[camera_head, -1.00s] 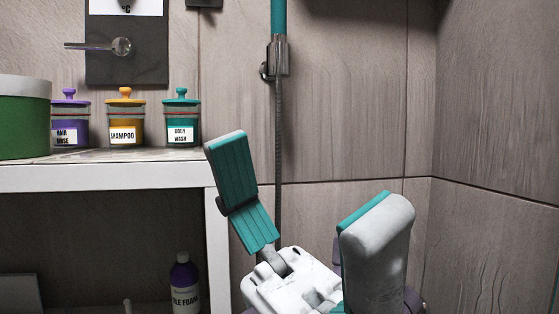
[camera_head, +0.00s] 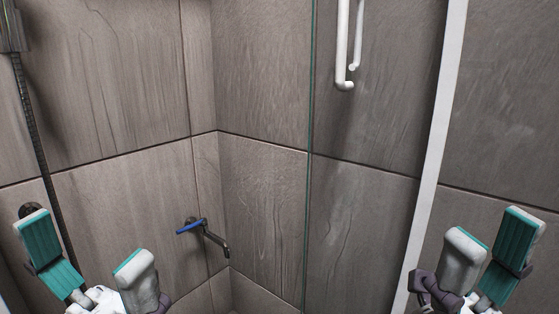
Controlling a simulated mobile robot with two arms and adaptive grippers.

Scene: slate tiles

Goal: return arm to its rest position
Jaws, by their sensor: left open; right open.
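My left gripper (camera_head: 88,255) is at the lower left of the head view. Its two teal-padded fingers are spread wide, with nothing between them. My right gripper (camera_head: 488,258) is at the lower right edge. Its fingers are also apart and empty. Both grippers point upward and touch nothing that I can see. The arms below them are mostly cut off by the bottom of the picture.
A tap with a blue lever (camera_head: 205,232) sticks out low on the tiled wall, right of my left gripper. A dark shower hose (camera_head: 33,125) hangs at the far left. A glass panel edge (camera_head: 311,120), white handle (camera_head: 344,50) and white frame post (camera_head: 432,150) stand right of centre.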

